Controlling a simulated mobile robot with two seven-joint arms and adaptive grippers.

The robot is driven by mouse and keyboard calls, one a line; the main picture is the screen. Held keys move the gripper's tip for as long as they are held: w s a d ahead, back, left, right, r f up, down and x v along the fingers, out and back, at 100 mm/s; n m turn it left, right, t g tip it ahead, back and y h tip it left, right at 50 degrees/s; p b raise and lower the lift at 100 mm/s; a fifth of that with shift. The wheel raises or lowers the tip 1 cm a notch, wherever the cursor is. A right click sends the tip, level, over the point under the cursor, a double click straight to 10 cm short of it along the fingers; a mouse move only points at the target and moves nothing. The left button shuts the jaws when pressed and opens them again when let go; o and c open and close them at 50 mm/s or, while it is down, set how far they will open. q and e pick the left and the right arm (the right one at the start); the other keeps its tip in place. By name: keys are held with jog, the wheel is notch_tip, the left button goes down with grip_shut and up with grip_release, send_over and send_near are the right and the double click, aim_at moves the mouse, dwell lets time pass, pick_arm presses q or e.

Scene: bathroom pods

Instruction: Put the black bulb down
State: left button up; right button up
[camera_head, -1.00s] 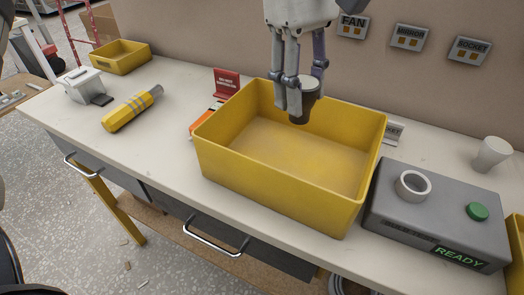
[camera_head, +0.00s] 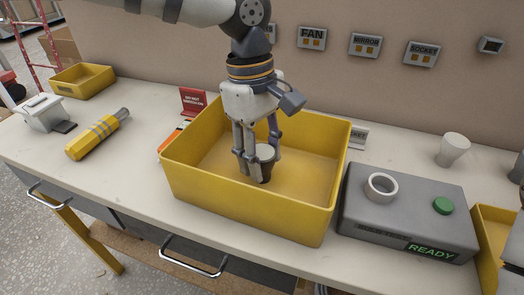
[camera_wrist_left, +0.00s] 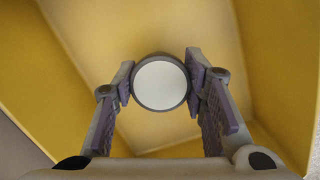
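The black bulb (camera_head: 264,169) is inside the large yellow bin (camera_head: 245,222), low and near its floor; I cannot tell whether it touches the floor. My left gripper (camera_head: 256,158) points down into the bin with its fingers on both sides of the bulb. In the left wrist view, the bulb's round pale face (camera_wrist_left: 160,84) with a dark rim sits between the fingertips of the left gripper (camera_wrist_left: 160,80), and both pads appear to touch it. A pale and dark part at the right edge of the head view may be my right gripper, cut off by the frame.
A grey tester box (camera_head: 405,225) reading READY, with a white ring (camera_head: 381,187) and green button (camera_head: 443,206), stands right of the bin. A pale cup (camera_head: 453,149) is behind it. A yellow torch-like object (camera_head: 98,134) lies left. A small yellow bin (camera_head: 82,80) stands far left.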

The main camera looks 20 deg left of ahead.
pick_arm(q)
jog(key=o, duration=0.4)
jog(key=shift+o, duration=0.2)
notch_tip(320, 180, up, 12)
jog(key=a, duration=0.1)
jog(key=shift+w+a, duration=0.3)
jog(key=shift+w, duration=0.1)
jog(key=shift+r, duration=0.1)
